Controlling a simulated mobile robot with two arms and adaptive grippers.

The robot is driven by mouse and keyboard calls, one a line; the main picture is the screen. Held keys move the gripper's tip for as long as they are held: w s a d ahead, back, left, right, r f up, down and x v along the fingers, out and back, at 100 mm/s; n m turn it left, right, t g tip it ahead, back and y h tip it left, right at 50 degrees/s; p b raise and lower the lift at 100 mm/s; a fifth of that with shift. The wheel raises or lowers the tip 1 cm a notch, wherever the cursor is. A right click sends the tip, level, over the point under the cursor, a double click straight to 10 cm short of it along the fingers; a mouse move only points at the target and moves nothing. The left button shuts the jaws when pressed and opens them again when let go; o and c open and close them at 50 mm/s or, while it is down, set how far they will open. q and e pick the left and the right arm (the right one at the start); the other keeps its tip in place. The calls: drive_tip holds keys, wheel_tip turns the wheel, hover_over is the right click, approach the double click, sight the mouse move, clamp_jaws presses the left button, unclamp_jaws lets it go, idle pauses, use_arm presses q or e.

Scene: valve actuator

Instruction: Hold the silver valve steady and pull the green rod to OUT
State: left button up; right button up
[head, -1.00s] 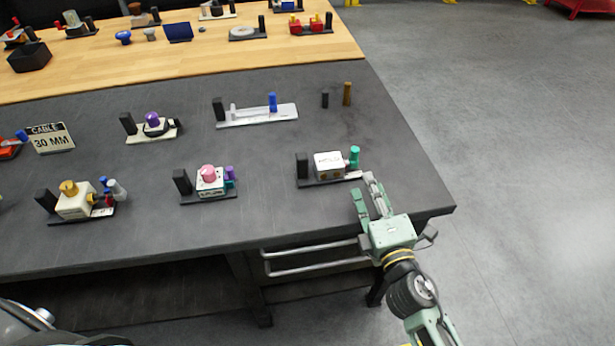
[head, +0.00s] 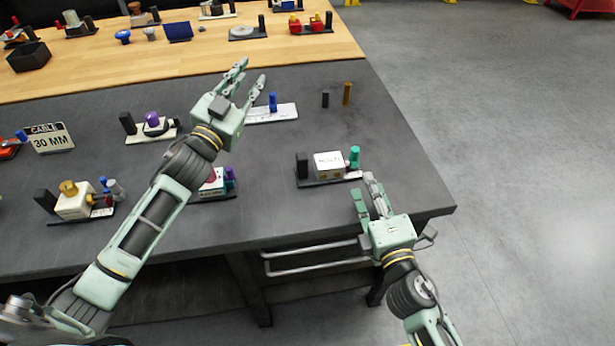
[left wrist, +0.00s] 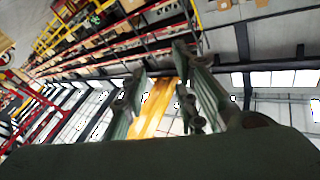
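The silver-white valve block (head: 328,165) sits on a dark base plate near the table's right front edge. A green rod (head: 354,156) stands at its right end, and a black post (head: 302,166) stands at its left end. My right gripper (head: 367,190) is open and empty just in front of the plate's right end, close below the green rod. My left gripper (head: 247,80) is open and empty, raised above the table to the left of and behind the valve. In the left wrist view its spread fingers (left wrist: 160,85) have only the hall behind them.
A white fixture with a blue rod (head: 272,101) is partly hidden by my left gripper. A pink-knob block (head: 213,183) is partly behind my left arm. Black and brown pegs (head: 347,93) stand behind the valve. The table between them is clear.

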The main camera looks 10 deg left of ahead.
use_arm(q)
drive_tip(key=s+d+m, duration=0.3)
drive_tip(key=d+m, duration=0.1)
drive_tip(key=d, duration=1.8)
drive_tip(key=n+g+y, duration=0.6)
drive_tip(key=n+y, duration=0.3)
drive_tip(key=n, duration=0.6)
approach(303, 165)
drive_tip(key=w, duration=0.2)
drive_tip(key=w+a, duration=0.1)
drive_tip(key=shift+w, duration=0.4)
drive_tip(key=shift+a+f, duration=0.2)
drive_tip(key=shift+f, duration=0.15)
drive_tip(key=shift+x, duration=3.75)
drive_tip(key=shift+s+a+f, duration=0.1)
drive_tip(key=shift+f, duration=0.1)
clamp_jaws()
